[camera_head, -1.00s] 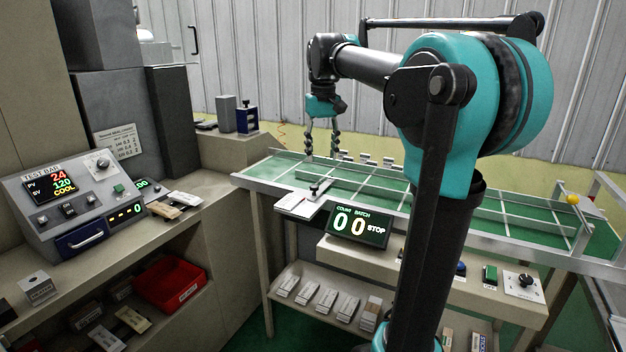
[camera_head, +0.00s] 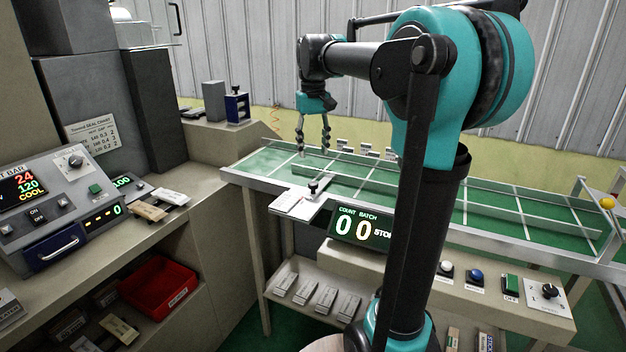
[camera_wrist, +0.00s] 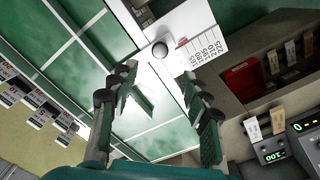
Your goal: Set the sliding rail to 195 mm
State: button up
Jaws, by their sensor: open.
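The green-topped table (camera_head: 270,160) carries a long metal sliding rail (camera_head: 360,182). A small knob (camera_head: 313,187) stands at its left front, beside a white scale plate (camera_head: 292,203). In the wrist view the round knob (camera_wrist: 160,49) lies beside the white scale (camera_wrist: 205,45), which has printed numbers and a red mark at one end; the exact setting is too small to read. My gripper (camera_head: 313,148) hangs fingers-down over the table, behind the knob in the picture. It is open and empty; in the wrist view its fingers (camera_wrist: 158,88) are apart, with the knob beyond them.
A counter display (camera_head: 360,228) showing zeros stands at the table's front, above buttons and a dial (camera_head: 549,291). A control box (camera_head: 55,205) and a red bin (camera_head: 158,286) are at left. Small labelled blocks (camera_head: 366,149) line the table's back. A yellow ball (camera_head: 608,203) is at right.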

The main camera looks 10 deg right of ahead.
aim_at(313, 184)
notch_tip(313, 184, down, 11)
jog(key=shift+r, duration=0.15)
jog(key=shift+c, duration=0.3)
grip_shut()
jog(key=shift+s, duration=0.1)
